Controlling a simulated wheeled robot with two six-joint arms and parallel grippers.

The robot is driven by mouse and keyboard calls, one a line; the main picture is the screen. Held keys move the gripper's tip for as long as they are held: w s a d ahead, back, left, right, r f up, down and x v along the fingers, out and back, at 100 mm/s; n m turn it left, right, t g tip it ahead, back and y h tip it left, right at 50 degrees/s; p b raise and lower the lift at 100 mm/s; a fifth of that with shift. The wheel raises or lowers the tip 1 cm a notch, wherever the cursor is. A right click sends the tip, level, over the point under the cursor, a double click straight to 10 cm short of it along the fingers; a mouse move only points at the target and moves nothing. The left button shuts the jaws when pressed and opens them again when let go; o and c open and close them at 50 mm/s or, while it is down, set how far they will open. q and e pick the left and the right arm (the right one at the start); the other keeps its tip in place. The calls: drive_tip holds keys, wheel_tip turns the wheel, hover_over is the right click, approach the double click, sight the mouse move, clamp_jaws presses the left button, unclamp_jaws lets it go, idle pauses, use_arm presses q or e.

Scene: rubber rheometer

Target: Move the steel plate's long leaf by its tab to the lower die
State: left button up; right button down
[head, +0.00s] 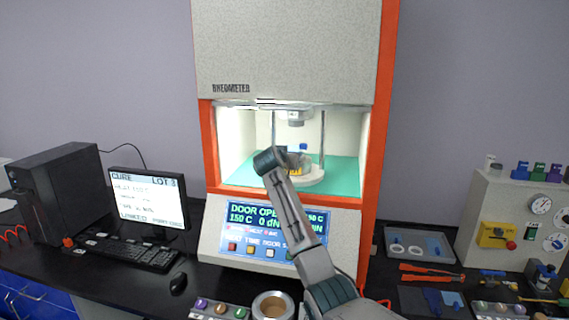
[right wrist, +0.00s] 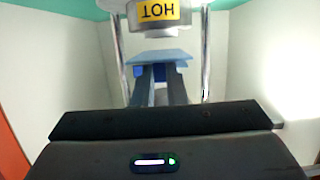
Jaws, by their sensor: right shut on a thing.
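My right arm reaches into the open rheometer chamber (head: 340,165) in the head view, and its wrist hides the fingers there. In the right wrist view, which looks upside down, my right gripper (right wrist: 159,72) is shut on the leaf (right wrist: 165,56), a flat blue-grey sheet at the fingertips. A small blue part (right wrist: 139,72), perhaps the tab, shows beside the fingers. The lower die (right wrist: 155,28), with a yellow HOT label, is close to the leaf; I cannot tell whether they touch. In the head view the die (head: 308,169) is partly behind my wrist. My left gripper is out of view.
Two steel columns (head: 322,135) flank the die, and the orange door frame (head: 369,160) bounds the opening. The control panel (head: 235,232) reads DOOR OPEN and 150 C. A grey tray (head: 450,255) and red-handled tools (head: 430,269) lie on the bench at right.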

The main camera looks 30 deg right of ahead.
drive_tip(key=shift+w+d+b, duration=0.5)
drive_tip(key=shift+w+d, duration=1.4)
drive_tip(key=shift+d, duration=0.15)
drive_tip(key=shift+w+d+f, duration=0.1)
drive_tip(key=shift+w+f, duration=0.05)
drive_tip(key=shift+f, duration=0.1)
drive_tip(key=shift+f+b, duration=0.6)
drive_tip(key=shift+f, duration=0.1)
drive_tip(key=c, duration=1.4)
unclamp_jaws()
